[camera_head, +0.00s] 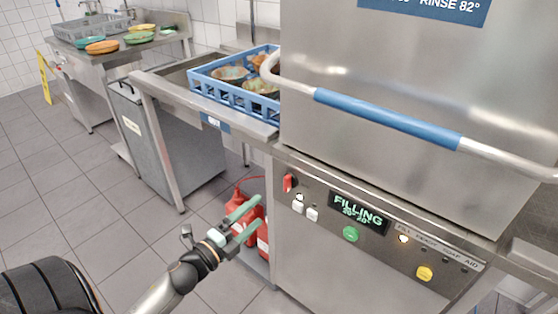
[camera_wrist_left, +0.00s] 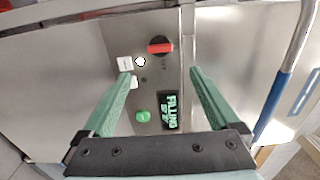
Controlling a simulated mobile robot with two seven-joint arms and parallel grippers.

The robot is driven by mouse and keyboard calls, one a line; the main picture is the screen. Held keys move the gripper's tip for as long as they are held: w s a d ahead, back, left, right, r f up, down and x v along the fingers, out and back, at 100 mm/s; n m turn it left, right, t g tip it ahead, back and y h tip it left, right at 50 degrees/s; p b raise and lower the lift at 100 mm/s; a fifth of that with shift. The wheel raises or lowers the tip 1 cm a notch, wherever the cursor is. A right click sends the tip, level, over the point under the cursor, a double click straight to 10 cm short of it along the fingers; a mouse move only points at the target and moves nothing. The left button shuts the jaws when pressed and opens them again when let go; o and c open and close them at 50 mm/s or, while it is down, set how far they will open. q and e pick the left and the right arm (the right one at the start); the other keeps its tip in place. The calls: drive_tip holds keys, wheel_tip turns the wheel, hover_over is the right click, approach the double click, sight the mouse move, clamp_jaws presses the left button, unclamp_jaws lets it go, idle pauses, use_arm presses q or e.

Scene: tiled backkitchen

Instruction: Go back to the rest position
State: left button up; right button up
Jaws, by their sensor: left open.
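My left gripper (camera_head: 246,220) is open and empty in the head view, held in front of the dishwasher's lower left side. In the left wrist view its two green fingers (camera_wrist_left: 163,98) are spread apart, with the control panel behind them. The dishwasher (camera_head: 400,90) has its hood down, and its lit display (camera_head: 360,212) reads FILLING. A green button (camera_head: 350,233) and a red switch (camera_head: 289,183) sit on the panel. The red switch (camera_wrist_left: 160,47) also shows in the left wrist view. My right gripper is not in view.
A blue rack (camera_head: 235,95) with bowls stands on the steel counter left of the dishwasher. The blue-sleeved hood handle (camera_head: 385,118) juts out. Red containers (camera_head: 248,210) stand below the counter. A table with plates (camera_head: 103,47) stands at back left.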

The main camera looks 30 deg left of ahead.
use_arm(q)
drive_tip(key=s+d+f+n+g+p, duration=0.4)
drive_tip(key=s+d+n, duration=0.3)
drive_tip(key=d+n, duration=0.1)
drive_tip(key=s+d+f+n+g+p, duration=0.5)
drive_tip(key=s+d+n, duration=0.2)
drive_tip(key=d+n, duration=0.2)
drive_tip(key=shift+s+d+h+p, duration=0.3)
drive_tip(key=shift+s+d+h, duration=0.1)
drive_tip(key=shift+d, duration=0.15)
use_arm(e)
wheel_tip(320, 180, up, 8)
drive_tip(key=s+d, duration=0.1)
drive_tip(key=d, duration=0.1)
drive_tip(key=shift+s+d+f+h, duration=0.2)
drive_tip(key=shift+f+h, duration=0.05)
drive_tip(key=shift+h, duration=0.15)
